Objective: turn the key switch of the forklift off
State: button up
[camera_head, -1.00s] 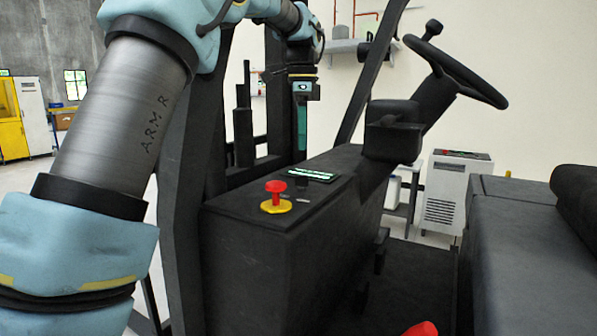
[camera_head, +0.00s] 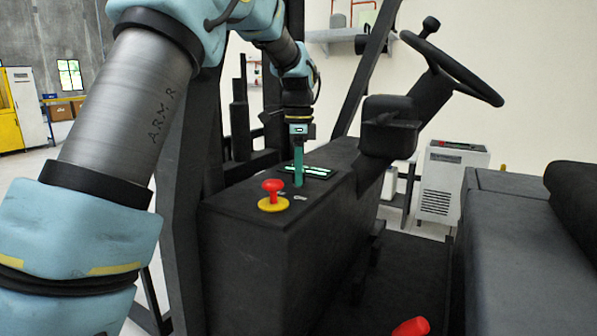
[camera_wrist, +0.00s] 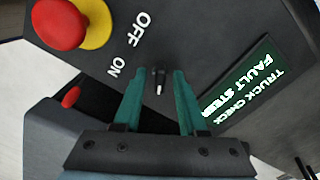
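The key switch (camera_wrist: 159,80) shows in the wrist view as a small dark and silver key on the black console, beside the white OFF and ON labels. My gripper (camera_wrist: 159,75) is open, its two teal fingers apart on either side of the key. The key lies between the fingertips with a gap on both sides; I cannot tell how far the tips are above the panel. In the head view my gripper (camera_head: 298,184) points down over the console top (camera_head: 235,204), and the key is not distinguishable there.
A red emergency button on a yellow base (camera_head: 272,195) stands close to the gripper, also visible in the wrist view (camera_wrist: 62,22). A lit display (camera_wrist: 243,84) lies on the other side. The steering wheel (camera_head: 452,68) and a black box (camera_head: 388,125) rise behind.

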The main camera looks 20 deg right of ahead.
grip_shut()
jog(key=shift+n, duration=0.4)
jog(key=n, duration=0.4)
jog(key=shift+n, duration=0.4)
jog(key=n, duration=0.6)
jog(key=shift+r, duration=0.1)
jog(key=shift+n, duration=0.3)
dwell(0.3)
jog(key=shift+o, duration=0.7)
grip_release()
